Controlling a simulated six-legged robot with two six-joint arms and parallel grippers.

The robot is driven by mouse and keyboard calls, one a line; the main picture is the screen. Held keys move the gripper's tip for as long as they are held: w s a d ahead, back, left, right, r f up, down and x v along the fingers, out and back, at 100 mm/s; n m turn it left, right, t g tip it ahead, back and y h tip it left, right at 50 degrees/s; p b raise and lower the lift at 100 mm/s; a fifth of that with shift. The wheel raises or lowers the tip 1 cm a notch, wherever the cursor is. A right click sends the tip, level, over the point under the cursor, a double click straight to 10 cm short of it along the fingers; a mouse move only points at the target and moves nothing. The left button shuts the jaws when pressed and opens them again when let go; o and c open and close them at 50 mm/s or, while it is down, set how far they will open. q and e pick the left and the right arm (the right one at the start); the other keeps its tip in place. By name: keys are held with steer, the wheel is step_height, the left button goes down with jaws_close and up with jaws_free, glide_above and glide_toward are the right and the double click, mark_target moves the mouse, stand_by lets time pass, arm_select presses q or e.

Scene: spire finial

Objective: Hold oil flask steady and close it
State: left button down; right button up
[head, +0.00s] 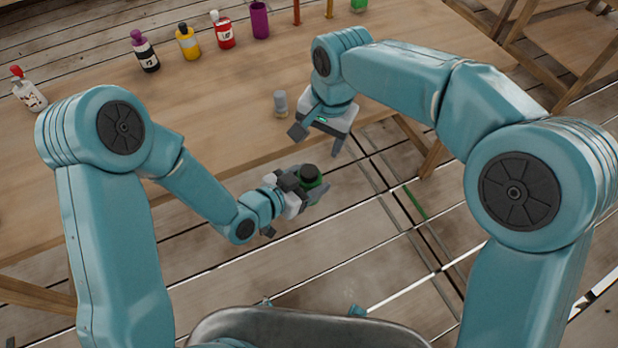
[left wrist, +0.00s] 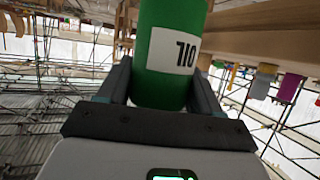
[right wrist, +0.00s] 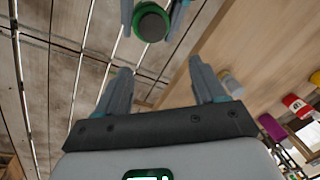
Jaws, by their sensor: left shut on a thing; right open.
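The oil flask (head: 313,186) is green with a dark round cap (head: 310,172) on its top. It is off the table, in front of the table's near edge. My left gripper (head: 304,188) is shut on the flask's body. In the left wrist view the flask (left wrist: 170,75) stands between the fingers with its white OIL label showing. My right gripper (head: 318,140) is open and empty, above and beyond the flask. In the right wrist view the cap (right wrist: 151,23) lies ahead of the open fingers, apart from them. I cannot tell how tightly the cap sits.
The wooden table (head: 200,130) holds a small grey container (head: 281,104) near its front edge.

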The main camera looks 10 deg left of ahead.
steer(key=s+d+f+t+y, duration=0.1)
steer(key=d+f, duration=0.3)
steer(key=f, duration=0.4)
steer(key=s+d+f+y, duration=0.1)
steer(key=d+f, duration=0.3)
steer(key=f, duration=0.4)
arm_select(q)
steer(key=shift+w, duration=0.1)
arm_select(e)
steer(key=s+d+f+n, duration=0.1)
steer(key=s+d+f, duration=0.2)
steer(key=s+f, duration=0.4)
steer(key=s+d+f+g, duration=0.1)
steer(key=s+d+f, duration=0.2)
steer(key=s+f, duration=0.3)
steer(key=s, duration=0.5)
steer(key=shift+s+d+f+n, duration=0.3)
steer(key=shift+s+f+n, duration=0.05)
steer(key=shift+f+n, duration=0.05)
